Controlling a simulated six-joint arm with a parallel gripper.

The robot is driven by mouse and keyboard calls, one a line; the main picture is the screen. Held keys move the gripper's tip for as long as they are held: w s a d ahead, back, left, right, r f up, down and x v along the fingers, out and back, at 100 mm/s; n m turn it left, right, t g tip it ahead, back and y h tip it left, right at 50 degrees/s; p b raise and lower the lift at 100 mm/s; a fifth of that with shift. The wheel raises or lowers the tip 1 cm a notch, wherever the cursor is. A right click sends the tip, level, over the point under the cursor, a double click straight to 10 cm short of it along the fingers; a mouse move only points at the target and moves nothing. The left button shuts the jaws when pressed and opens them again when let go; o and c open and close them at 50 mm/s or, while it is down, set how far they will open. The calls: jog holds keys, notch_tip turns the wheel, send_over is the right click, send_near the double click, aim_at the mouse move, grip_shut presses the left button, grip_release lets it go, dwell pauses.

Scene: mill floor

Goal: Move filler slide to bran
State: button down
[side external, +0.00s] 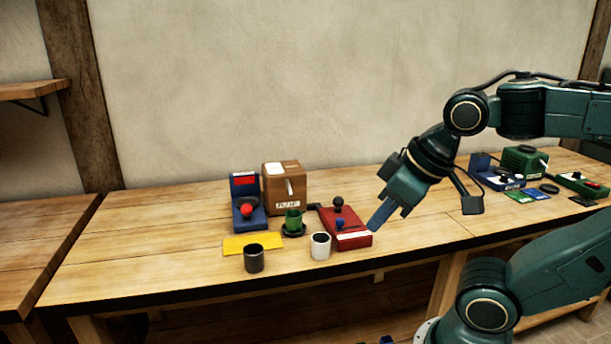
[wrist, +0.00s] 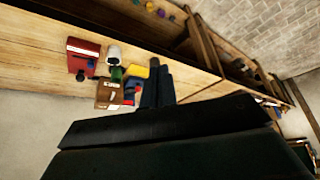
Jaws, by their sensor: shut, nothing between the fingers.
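A brown box (side external: 285,195) with a white top piece, a pale lever on its front (side external: 290,187) and a small label (side external: 287,204) stands at the back of the bench. The label looks like "FILLER", but it is too small to be sure. I cannot read "bran" or any slide position. The brown box (wrist: 108,94) also shows in the wrist view.
A red unit (side external: 352,239) with knobs stands between my gripper and the box. A blue unit (side external: 246,214), green cup (side external: 293,220), white cup (side external: 320,246), dark cup (side external: 254,258) and yellow mat (side external: 238,243) are nearby. More units (side external: 524,157) stand at right.

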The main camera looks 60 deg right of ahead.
jog(key=c, duration=1.5)
grip_release()
jog(key=o, duration=0.3)
jog(key=shift+w+d+r, duration=0.1)
jog(key=shift+w+r, duration=0.05)
jog(key=shift+w, duration=0.1)
jog(key=w+d+r+g, duration=0.1)
jog(key=w+d+g, duration=0.2)
jog(key=w+d, duration=0.95)
jog(key=w+d+f+g, duration=0.1)
jog(key=w+d+f, duration=0.2)
jog(key=d, duration=0.4)
jog(key=w+d+f+g, duration=0.1)
jog(key=w+d+f, duration=0.2)
jog(key=d+f, duration=0.2)
jog(key=d, duration=0.3)
jog(key=shift+d+g, duration=0.2)
jog(key=shift+g, duration=0.1)
jog(key=shift+f, duration=0.2)
